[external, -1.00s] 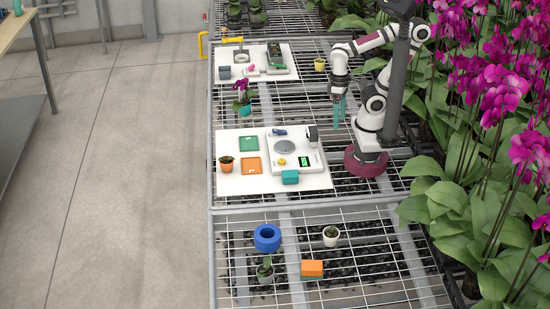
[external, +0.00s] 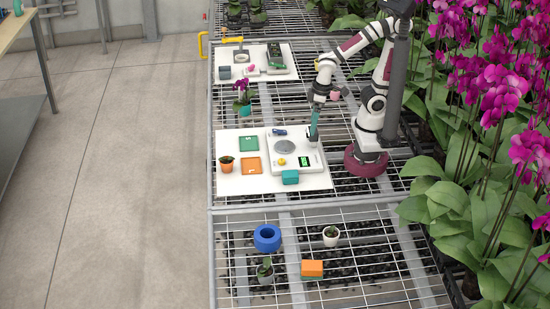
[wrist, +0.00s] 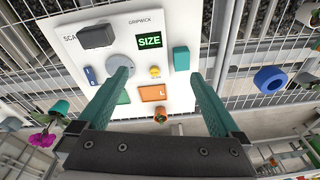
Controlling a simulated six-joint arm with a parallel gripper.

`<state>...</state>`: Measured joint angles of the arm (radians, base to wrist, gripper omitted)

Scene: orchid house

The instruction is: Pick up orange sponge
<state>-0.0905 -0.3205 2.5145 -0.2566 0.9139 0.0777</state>
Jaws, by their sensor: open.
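The orange sponge (external: 312,268) is a small block with an orange top and a green lower edge. It lies on the wire mesh bench at the front in the external view. My gripper (external: 313,137) has teal fingers and hangs over the right part of the white board, well behind the sponge. In the wrist view my gripper (wrist: 161,75) is open, with nothing between its fingers.
Near the sponge are a blue ring (external: 267,237), a white plant pot (external: 331,236) and a grey potted plant (external: 265,271). The white board (external: 228,187) carries a teal block (external: 290,177), an orange square (external: 251,165) and a terracotta pot (external: 226,165). Orchids crowd the right side.

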